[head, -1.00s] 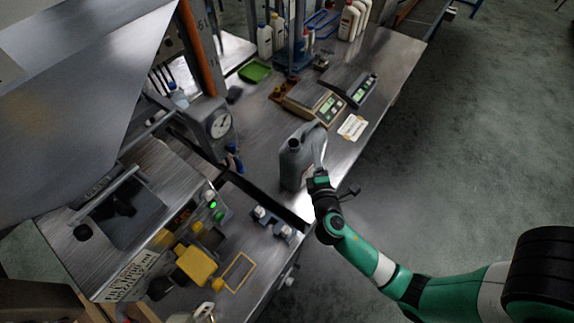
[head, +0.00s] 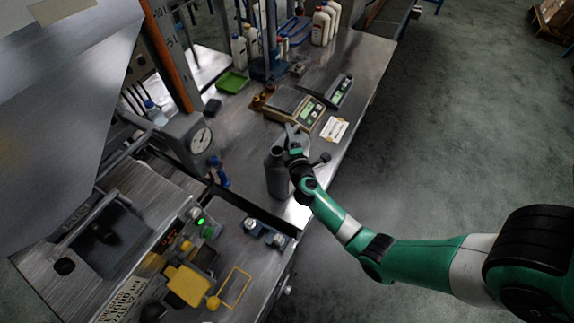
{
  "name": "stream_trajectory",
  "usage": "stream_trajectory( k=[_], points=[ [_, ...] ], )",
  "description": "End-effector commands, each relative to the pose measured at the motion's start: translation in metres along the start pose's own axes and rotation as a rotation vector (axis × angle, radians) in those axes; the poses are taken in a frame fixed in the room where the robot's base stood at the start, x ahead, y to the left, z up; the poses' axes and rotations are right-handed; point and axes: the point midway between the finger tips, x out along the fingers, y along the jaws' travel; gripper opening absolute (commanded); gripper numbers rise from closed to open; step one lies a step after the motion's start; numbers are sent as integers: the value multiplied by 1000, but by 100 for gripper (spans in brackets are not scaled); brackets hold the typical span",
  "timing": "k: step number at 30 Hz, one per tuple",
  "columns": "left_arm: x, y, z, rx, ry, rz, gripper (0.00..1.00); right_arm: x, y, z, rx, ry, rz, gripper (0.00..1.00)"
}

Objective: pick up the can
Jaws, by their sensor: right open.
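The can (head: 277,174) is a grey canister with a neck and a handle at its top, standing upright on the metal bench in the head view. My right gripper (head: 294,147) is at the upper right side of the can, by its handle. Its jaws are open. The gripper and wrist cover part of the can's right side and handle, so I cannot tell whether the fingers touch it. My left gripper is not in view.
Two scales (head: 303,109) and a white label (head: 334,129) lie behind the can. White bottles (head: 321,26) and a green tray (head: 232,82) are farther back. A dial gauge (head: 200,139) and a machine stand left.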

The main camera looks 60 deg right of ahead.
Motion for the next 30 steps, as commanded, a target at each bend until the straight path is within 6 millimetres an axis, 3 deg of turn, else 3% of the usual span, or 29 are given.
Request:
stream_trajectory(
  k=[7,16,30],
  points=[
    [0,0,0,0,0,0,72,2,0,0,0,1,0,54],
    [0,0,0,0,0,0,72,2,0,0,0,1,0,0],
    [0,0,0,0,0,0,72,2,0,0,0,1,1,0]
  ],
)
